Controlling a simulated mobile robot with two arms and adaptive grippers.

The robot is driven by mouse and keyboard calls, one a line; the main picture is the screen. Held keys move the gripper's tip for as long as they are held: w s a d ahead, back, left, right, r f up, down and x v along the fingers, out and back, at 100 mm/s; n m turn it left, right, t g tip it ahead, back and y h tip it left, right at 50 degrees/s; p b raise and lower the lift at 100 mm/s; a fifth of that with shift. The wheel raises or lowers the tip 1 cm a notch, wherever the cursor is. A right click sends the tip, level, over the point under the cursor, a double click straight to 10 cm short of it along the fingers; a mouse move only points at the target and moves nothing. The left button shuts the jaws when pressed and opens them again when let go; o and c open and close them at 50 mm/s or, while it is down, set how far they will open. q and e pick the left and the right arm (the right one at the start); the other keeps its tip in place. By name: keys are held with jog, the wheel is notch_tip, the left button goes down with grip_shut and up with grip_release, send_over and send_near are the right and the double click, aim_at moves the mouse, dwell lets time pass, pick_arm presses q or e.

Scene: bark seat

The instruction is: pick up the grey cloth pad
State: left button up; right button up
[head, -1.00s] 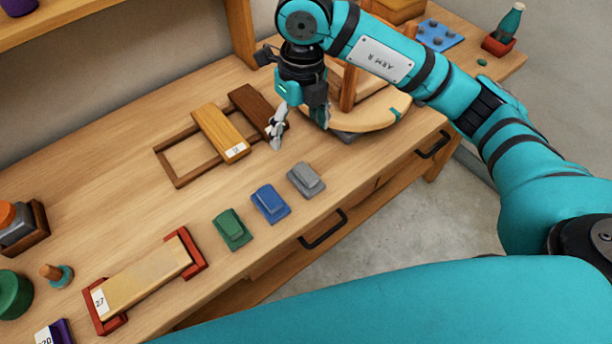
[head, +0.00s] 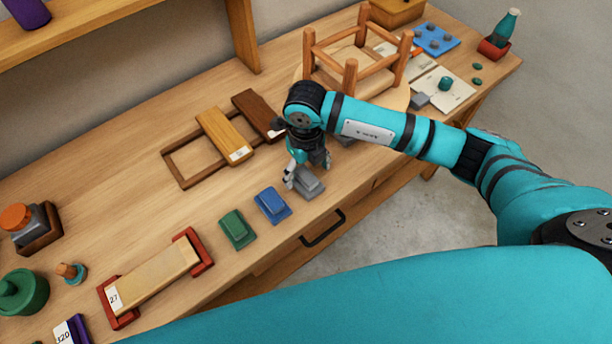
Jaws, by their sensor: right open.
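The grey cloth pad (head: 309,184) lies on the wooden bench near its front edge, at the right end of a row with a blue pad (head: 272,205) and a green pad (head: 237,229). My right gripper (head: 306,177) is open and low over the grey pad, pointing down. One pale finger shows at the pad's left side; the other is partly hidden behind the gripper body. I cannot tell whether the fingers touch the pad. My left gripper is not in view.
A wooden frame with two slats (head: 222,136) lies behind the pads. An upturned stool (head: 351,78) stands behind my right arm. A red-ended holder with a sanding board (head: 152,278) lies left of the green pad. The bench edge and drawer handle (head: 323,228) are close in front.

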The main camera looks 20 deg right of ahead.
aim_at(306, 175)
notch_tip(306, 175, down, 2)
jog(key=shift+s+f+p, duration=0.1)
jog(key=shift+f+p, duration=0.05)
jog(key=shift+p, duration=0.15)
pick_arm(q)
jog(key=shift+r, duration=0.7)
pick_arm(e)
jog(key=shift+f, duration=0.45)
jog(key=shift+c, duration=0.2)
jog(key=c, duration=1.2)
notch_tip(306, 175, up, 9)
jog(key=b, duration=0.2)
jog(key=shift+b, duration=0.35)
jog(key=shift+c, duration=0.3)
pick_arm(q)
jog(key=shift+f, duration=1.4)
pick_arm(e)
jog(key=shift+r, duration=0.55)
